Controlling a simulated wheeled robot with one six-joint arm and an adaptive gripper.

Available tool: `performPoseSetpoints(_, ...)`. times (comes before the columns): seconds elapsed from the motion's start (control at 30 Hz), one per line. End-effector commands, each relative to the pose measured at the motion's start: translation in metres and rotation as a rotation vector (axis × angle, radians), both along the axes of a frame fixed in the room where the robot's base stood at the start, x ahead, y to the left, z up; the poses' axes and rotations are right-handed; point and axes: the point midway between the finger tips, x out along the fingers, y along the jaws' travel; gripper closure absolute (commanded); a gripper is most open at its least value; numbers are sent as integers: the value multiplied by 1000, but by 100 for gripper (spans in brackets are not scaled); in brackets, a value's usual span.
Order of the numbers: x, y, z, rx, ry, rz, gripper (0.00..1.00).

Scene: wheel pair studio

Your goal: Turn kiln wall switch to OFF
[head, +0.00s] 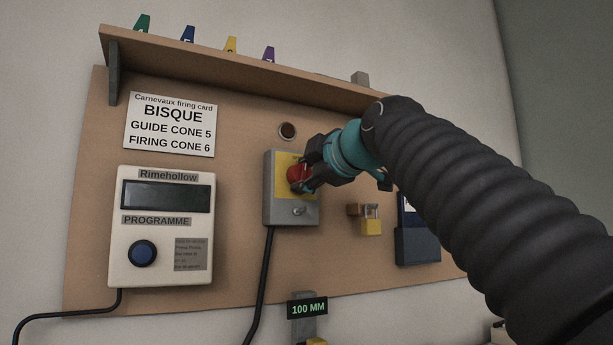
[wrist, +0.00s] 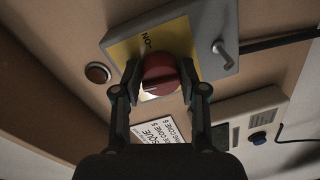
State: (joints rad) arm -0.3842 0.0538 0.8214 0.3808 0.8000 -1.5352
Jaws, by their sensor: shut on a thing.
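The kiln wall switch is a grey box (head: 273,210) with a yellow plate and a red rotary knob (head: 297,175). It also shows in the wrist view, with the red knob (wrist: 161,74) on the yellow plate (wrist: 124,53). The letters "ON" are readable on the plate near the knob; any OFF mark is hidden. My gripper (head: 308,173) is at the knob. In the wrist view my gripper (wrist: 161,80) has a finger on each side of the knob and is shut on it. A dark line crosses the knob face.
A small metal toggle or hasp (head: 299,211) sticks out below the knob. A round dark indicator (head: 288,131) sits above the box. The Rimehollow controller (head: 120,237) is at left, a padlock (head: 371,227) at right. A shelf (head: 200,58) overhangs the board.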

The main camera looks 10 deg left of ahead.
Motion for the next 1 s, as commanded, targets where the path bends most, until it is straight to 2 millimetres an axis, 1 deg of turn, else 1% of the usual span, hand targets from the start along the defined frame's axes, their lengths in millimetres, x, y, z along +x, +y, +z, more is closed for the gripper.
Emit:
performPoseSetpoints(0.33, -1, 0, 2, -98, -80, 1, 93)
performPoseSetpoints(0.87, -1, 0, 3, -113, -92, 0, 93)
performPoseSetpoints(0.9, -1, 0, 3, -113, -92, 0, 48)
performPoseSetpoints(0.97, -1, 0, 2, -113, -91, 0, 33)
performPoseSetpoints(1.0, -1, 0, 2, -113, -91, 0, 33)
